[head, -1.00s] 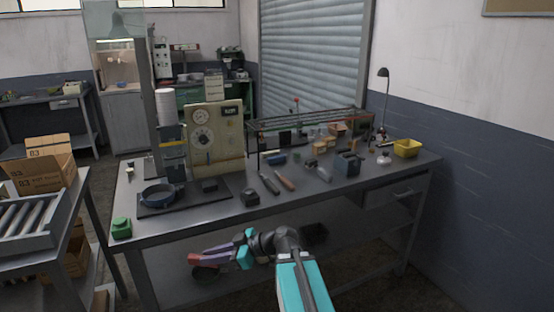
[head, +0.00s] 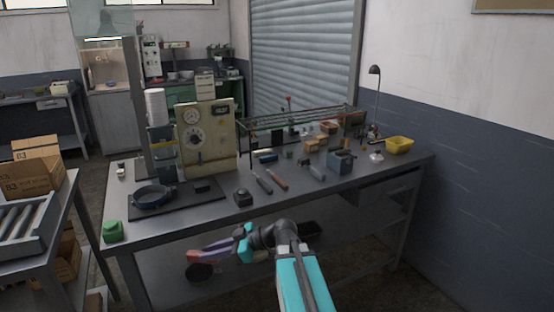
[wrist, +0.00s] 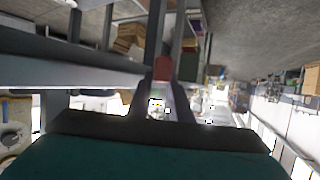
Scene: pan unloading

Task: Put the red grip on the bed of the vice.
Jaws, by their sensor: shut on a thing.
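My gripper (head: 208,250) is low in front of the bench, left of the middle in the head view, below the bench top. Its purple fingers are shut on the red grip (head: 194,257), a small red piece at their tips. The red grip also shows between the fingers in the wrist view (wrist: 162,69). A blue-grey block-like thing, which looks like the vice (head: 341,162), stands on the right part of the bench. Its bed is too small to make out. My gripper is well left of it and lower.
The bench (head: 300,195) holds a dark pan (head: 152,197) on a mat, a black block (head: 243,198), hand tools (head: 277,179), a wire rack (head: 300,119) and a yellow bin (head: 399,145). A green block (head: 113,231) sits at the left corner.

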